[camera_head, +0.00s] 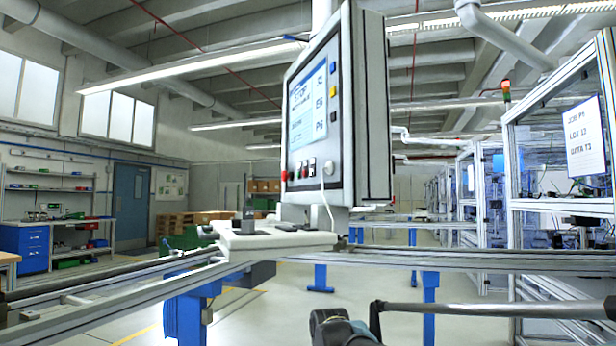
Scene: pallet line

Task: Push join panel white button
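The join panel is a grey control box (372,110) on a post, with a lit screen (308,105) facing left. Along the lower front is a row of small controls, with a red button (284,175) at the left end and dark ones beside it. A pale, whitish round button (329,167) sits at the right end of this row. Blue and yellow buttons run down the right side of the front, with another below that is too small to tell. No gripper fingers show. A dark, rounded part at the bottom centre may be my arm.
A white ledge (262,240) with small items lies under the panel. Conveyor rails (470,260) on blue legs cross in front of it. A dark bar (500,310) runs along the lower right. Framed machine cells stand at right; open floor lies beyond the rails.

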